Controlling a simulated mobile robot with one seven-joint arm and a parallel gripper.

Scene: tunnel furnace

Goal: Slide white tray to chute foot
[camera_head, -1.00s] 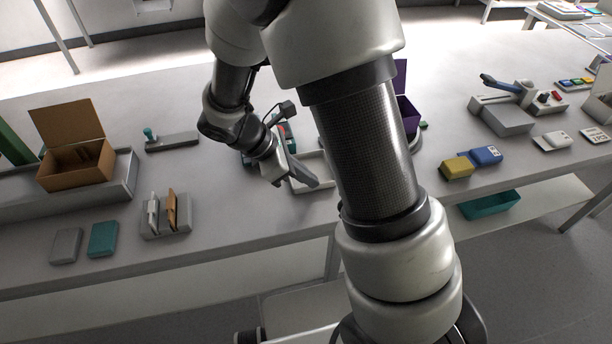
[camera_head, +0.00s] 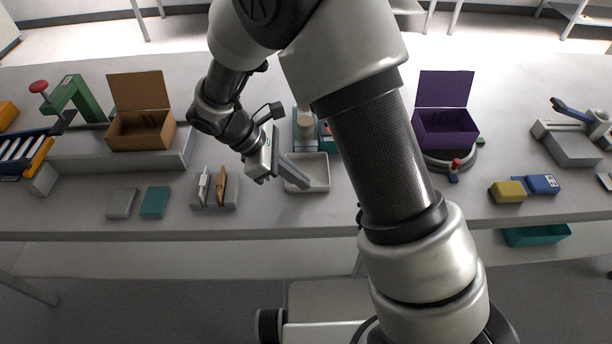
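The white tray (camera_head: 325,172) is a shallow open tray. It lies on the bench near the middle of the head view, partly covered by my gripper. My gripper (camera_head: 297,176) reaches down at the tray's left side, its grey finger crossing the left part of the tray. The gap between the fingers does not show, nor whether they grip the rim. A sloped roller track (camera_head: 22,150) with blue and orange sides stands at the far left; I cannot tell whether it is the chute. A grey piece with a beige cylinder (camera_head: 303,117) stands just behind the tray.
A slotted holder (camera_head: 214,192) stands left of the tray, with bare bench between. A brown open box (camera_head: 140,130) sits on a grey ledge. A teal box (camera_head: 328,137) is behind the tray. A purple box (camera_head: 445,125) is at right. The bench's front edge is close.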

